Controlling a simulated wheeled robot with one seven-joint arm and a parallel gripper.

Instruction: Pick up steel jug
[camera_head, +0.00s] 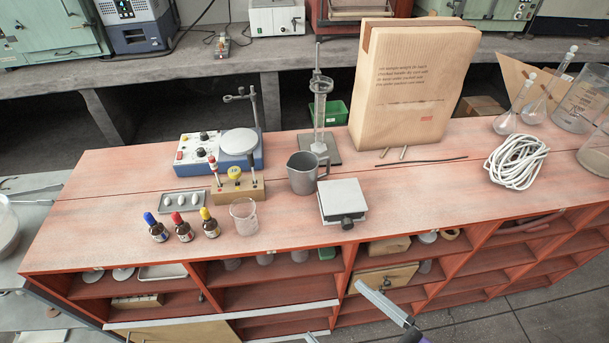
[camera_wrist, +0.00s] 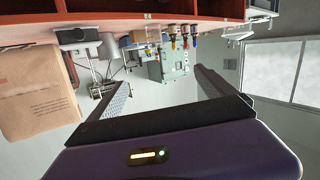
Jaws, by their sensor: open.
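The steel jug (camera_head: 302,175) is a dull grey vessel standing upright on the red-topped bench (camera_head: 120,235), its handle toward the right. In the wrist view, which shows the scene upside down, the jug (camera_wrist: 108,45) appears as a small grey shape near the bench edge. My gripper (camera_head: 333,309) is at the bottom of the head view, in front of and below the bench top, well apart from the jug. In the wrist view my gripper (camera_wrist: 163,85) has its two grey fingers spread wide with nothing held between them.
A small square-topped device (camera_head: 342,200) stands close to the jug's right front. A glass beaker (camera_head: 244,215) and a wooden block with bulbs (camera_head: 238,188) are to its left. A stand with a cylinder (camera_head: 319,115) is behind. Open shelves (camera_head: 270,290) lie below the bench's front edge.

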